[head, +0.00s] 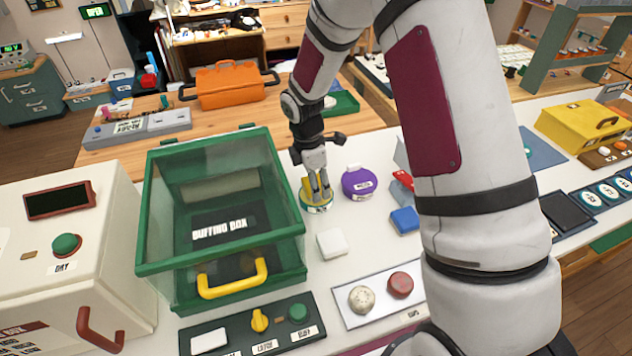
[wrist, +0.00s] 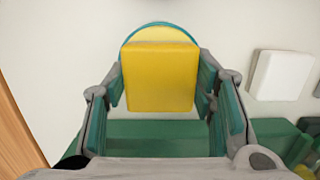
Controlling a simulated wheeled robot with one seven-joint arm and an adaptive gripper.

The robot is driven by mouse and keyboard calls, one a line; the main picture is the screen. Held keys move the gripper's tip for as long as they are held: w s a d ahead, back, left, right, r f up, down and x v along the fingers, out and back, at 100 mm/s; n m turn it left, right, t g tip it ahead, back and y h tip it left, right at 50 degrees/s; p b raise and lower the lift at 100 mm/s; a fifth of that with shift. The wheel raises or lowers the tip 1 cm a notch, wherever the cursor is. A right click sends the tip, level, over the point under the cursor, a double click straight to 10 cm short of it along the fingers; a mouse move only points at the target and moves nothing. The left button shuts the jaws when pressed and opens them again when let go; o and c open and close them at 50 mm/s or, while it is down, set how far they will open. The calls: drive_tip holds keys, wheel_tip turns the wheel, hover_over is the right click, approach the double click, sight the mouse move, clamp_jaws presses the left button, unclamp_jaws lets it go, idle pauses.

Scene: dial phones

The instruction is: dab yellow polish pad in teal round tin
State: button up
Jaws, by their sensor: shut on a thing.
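The yellow polish pad (wrist: 158,78) is a square block held between both fingers of my gripper (head: 319,192), which is shut on it and points down. The teal round tin (wrist: 160,26) shows its teal rim and pale yellow inside just beyond the pad in the wrist view. In the head view the tin (head: 318,209) stands on the white counter right under my fingertips. The pad is over or at the tin; I cannot tell whether it touches the filling. The pad and fingers hide much of the tin.
A green buffing box (head: 210,267) with a yellow handle stands left of the tin. A purple round tin (head: 358,181) is to its right. A white block (head: 331,243) lies in front, near a tray (head: 378,315) with two round pieces. A blue block (head: 404,220) lies further right.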

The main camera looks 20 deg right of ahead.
sight(319, 186)
drive_tip(key=shift+f, duration=0.55)
idle(1.2)
drive_tip(key=shift+r+p, duration=1.25)
drive_tip(key=shift+r, duration=2.3)
drive_tip(key=m, duration=0.3)
drive_tip(key=shift+s+m, duration=0.3)
drive_tip(key=shift+s, duration=0.05)
drive_tip(key=m, duration=0.2)
drive_tip(key=s+m, duration=0.1)
drive_tip(key=m, duration=0.2)
drive_tip(key=shift+d+g+y, duration=0.1)
drive_tip(key=shift+g+y, duration=0.2)
drive_tip(key=shift+g, duration=0.1)
drive_tip(key=m, duration=0.5)
drive_tip(key=shift+s+f, duration=0.1)
drive_tip(key=shift+s, duration=0.3)
drive_tip(key=m, duration=0.4)
drive_tip(key=shift+s+g+y, duration=0.3)
drive_tip(key=shift+s+y, duration=0.05)
drive_tip(key=shift+y, duration=0.05)
